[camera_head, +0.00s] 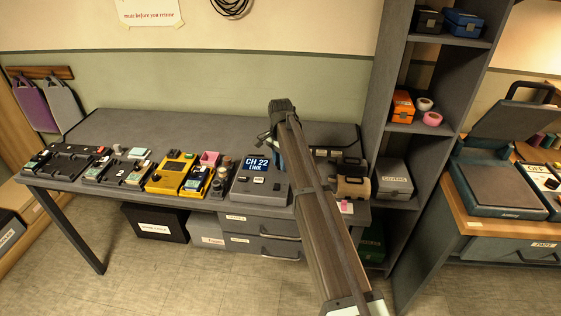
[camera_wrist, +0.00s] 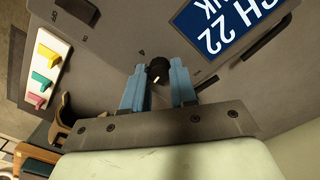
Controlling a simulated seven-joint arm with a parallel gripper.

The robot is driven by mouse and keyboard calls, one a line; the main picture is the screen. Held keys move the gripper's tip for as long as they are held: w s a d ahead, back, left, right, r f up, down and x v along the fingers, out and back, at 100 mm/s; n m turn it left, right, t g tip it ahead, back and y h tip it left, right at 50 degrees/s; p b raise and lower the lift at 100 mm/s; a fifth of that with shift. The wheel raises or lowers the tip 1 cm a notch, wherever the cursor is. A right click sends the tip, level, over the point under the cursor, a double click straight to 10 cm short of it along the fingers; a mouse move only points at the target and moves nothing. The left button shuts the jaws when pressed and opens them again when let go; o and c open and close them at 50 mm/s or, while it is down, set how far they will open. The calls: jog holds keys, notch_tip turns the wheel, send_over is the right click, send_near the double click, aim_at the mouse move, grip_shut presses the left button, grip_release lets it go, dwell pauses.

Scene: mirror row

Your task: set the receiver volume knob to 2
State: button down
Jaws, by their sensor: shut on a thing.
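The receiver (camera_head: 261,190) is a grey sloped box on the bench with a blue display (camera_head: 257,164) reading "CH 22 LINK". Its grey panel fills much of the wrist view, with the display (camera_wrist: 225,22) upside down at upper right. My gripper (camera_wrist: 157,74) has its two blue fingers closed on either side of a small black knob (camera_wrist: 157,66) with a white pointer mark. The mark points toward the bottom of the wrist view, slightly left. No numbers around the knob are readable. In the head view my arm hides the knob.
A white strip with yellow, green and pink switches (camera_wrist: 45,68) lies left in the wrist view. Yellow units (camera_head: 172,174) and dark units (camera_head: 70,162) stand left of the receiver. A brown-and-black item (camera_head: 352,183) and a shelf (camera_head: 378,130) stand to the right. The bench's back is mostly clear.

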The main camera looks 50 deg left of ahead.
jog(key=shift+m, duration=0.6)
jog(key=c, duration=0.9)
grip_release()
notch_tip(320, 180, up, 14)
jog(key=shift+f, duration=0.1)
dwell(0.4)
